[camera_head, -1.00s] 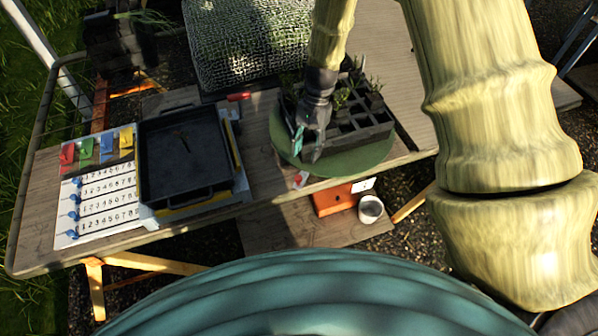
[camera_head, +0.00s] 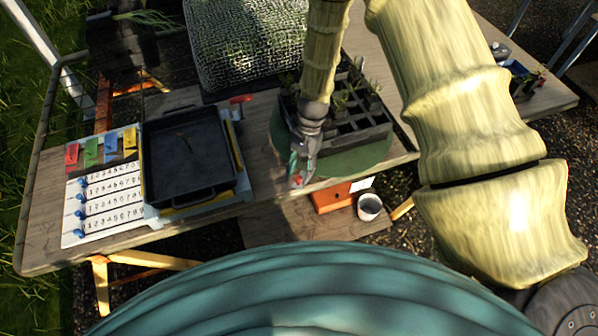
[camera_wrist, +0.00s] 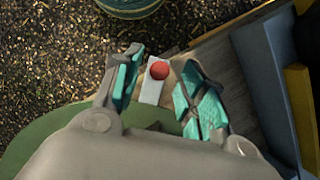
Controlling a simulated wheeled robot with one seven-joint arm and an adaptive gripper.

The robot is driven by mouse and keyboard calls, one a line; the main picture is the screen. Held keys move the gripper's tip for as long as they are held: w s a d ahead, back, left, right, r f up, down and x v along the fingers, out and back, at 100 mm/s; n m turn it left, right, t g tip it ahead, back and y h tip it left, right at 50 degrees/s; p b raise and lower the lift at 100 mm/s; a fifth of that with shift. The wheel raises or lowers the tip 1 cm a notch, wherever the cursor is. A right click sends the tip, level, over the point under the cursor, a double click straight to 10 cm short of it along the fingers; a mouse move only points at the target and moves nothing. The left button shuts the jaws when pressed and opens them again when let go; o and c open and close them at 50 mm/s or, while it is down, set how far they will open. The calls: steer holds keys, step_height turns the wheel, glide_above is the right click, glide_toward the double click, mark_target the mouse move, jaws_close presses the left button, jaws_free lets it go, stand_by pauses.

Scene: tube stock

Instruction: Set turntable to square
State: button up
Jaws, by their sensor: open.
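The turntable (camera_head: 352,161) is a green disc near the front edge of the wooden table. A dark cell tray (camera_head: 362,138) with small seedlings sits on it, turned at an angle to the table edge. My gripper (camera_head: 301,172) is at the disc's front left edge. In the wrist view, my gripper (camera_wrist: 162,66) is open, with teal pads either side of a red knob (camera_wrist: 159,70) on a white strip (camera_wrist: 151,90). Contact cannot be told. The knob also shows in the head view (camera_head: 297,180). The green disc (camera_wrist: 45,135) shows at lower left in the wrist view.
A black tray (camera_head: 187,158) stands left of the turntable. A numbered white board (camera_head: 108,205) with coloured tags lies farther left. A mesh cover (camera_head: 240,50) is behind. An orange box (camera_head: 331,198) and a pot (camera_head: 369,207) are below the table's front edge.

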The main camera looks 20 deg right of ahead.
steer(key=shift+x, duration=0.8)
jaws_close()
